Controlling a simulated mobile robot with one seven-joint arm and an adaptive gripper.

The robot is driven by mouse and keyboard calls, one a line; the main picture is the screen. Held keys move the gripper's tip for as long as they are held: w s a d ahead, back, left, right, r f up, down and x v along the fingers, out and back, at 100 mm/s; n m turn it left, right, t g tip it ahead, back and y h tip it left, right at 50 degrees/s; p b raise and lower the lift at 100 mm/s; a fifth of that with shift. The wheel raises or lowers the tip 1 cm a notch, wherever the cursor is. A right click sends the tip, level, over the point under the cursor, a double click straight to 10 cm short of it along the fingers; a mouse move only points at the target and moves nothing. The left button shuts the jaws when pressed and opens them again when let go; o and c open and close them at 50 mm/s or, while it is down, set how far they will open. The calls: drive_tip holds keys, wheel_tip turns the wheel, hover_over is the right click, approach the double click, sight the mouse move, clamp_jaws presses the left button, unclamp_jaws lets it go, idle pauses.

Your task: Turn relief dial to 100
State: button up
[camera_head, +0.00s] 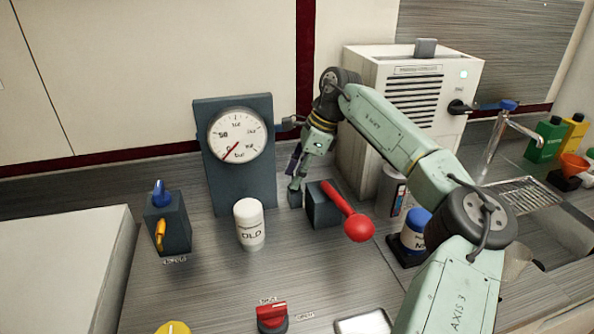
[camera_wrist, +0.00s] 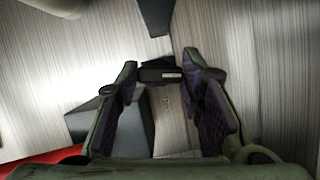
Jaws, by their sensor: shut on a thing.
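A round white gauge (camera_head: 237,135) with a red needle near the low end of its scale is on a dark upright panel (camera_head: 264,184). My gripper (camera_head: 295,190) points down beside the panel's lower right. Its fingers (camera_wrist: 162,77) are spaced apart on a small dark piece (camera_wrist: 160,74) with a pale mark, at the fingertips. I cannot tell whether this piece is the relief dial. A red knob (camera_head: 271,314) at the front has labels too small to read. A yellow knob (camera_head: 173,328) is partly cut off at the bottom edge.
A dark block (camera_head: 323,212) with a red-ended lever (camera_head: 358,226) stands close to my gripper's right. A white cylinder (camera_head: 249,225) stands in front of the panel. A blue-and-orange switch box (camera_head: 172,225) is at left. A vented machine (camera_head: 412,92) stands behind my arm.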

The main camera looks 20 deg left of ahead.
drive_tip(key=shift+n+g, duration=0.4)
drive_tip(key=shift+n, duration=0.8)
drive_tip(key=shift+h, duration=0.3)
drive_tip(key=o, duration=1.2)
drive_tip(key=shift+c, duration=0.2)
drive_tip(key=shift+w, duration=0.1)
drive_tip(key=v, duration=1.2)
drive_tip(key=shift+f, duration=0.1)
